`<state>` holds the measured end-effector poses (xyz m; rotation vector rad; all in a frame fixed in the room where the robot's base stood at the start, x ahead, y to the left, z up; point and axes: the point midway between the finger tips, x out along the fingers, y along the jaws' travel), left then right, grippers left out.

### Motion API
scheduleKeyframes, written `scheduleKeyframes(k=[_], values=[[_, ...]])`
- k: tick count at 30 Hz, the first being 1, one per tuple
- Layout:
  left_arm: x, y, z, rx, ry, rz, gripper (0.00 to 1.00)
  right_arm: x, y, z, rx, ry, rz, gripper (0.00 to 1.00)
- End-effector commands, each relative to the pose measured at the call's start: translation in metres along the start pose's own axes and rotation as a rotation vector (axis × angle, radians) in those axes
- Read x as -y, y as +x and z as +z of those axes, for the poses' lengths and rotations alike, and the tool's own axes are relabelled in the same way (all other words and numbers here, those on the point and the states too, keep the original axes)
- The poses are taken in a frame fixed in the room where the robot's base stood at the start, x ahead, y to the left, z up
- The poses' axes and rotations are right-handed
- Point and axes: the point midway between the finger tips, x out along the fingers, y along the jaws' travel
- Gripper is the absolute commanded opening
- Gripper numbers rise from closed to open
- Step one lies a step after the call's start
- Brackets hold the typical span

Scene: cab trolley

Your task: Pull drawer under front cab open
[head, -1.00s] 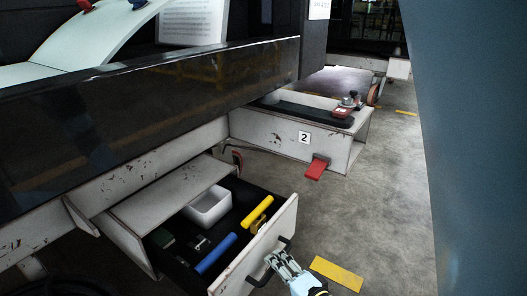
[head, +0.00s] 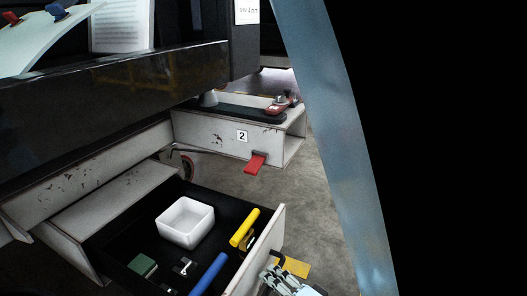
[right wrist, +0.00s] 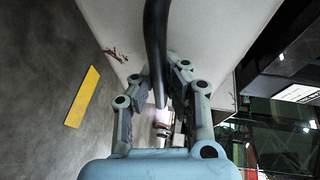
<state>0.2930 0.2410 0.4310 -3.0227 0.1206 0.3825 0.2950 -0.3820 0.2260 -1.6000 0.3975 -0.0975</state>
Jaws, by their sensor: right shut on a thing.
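The drawer (head: 262,262) under the front cab stands open, its white front panel toward the lower right. Inside are a white square tray (head: 186,222), a yellow-handled tool (head: 244,228), a blue-handled tool (head: 209,273) and a green block (head: 142,265). My right gripper (head: 277,272) is at the drawer front, at the bottom of the head view. In the right wrist view, its fingers (right wrist: 158,85) are shut around the black bar handle (right wrist: 155,40), with the scuffed white panel behind. My left gripper is not in view.
A white trolley box marked 2 (head: 225,136) with a red pedal (head: 255,163) stands behind the drawer. The dark cab body (head: 110,95) overhangs it. A yellow floor marking (head: 294,267) lies right of the drawer; it also shows in the wrist view (right wrist: 82,97). A blue-grey panel (head: 335,140) borders the right.

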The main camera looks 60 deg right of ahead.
Motion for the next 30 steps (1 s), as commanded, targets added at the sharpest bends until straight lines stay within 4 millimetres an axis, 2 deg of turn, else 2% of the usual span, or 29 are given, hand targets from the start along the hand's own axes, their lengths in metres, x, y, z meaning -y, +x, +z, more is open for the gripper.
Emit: scheduleKeyframes(k=[15, 16, 19, 30], values=[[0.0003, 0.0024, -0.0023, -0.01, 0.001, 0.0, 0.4, -0.0039, -0.0048, -0.002, -0.001, 0.002, 0.01, 0.0], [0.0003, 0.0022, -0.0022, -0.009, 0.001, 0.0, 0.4, -0.0039, -0.0048, -0.002, -0.001, 0.002, 0.01, 0.1], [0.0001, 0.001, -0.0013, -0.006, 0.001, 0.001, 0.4, -0.0036, -0.0046, -0.0019, -0.001, 0.001, 0.009, 0.23], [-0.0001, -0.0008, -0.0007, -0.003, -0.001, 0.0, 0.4, 0.0029, -0.0045, -0.0022, 0.0, 0.0, 0.002, 0.23]])
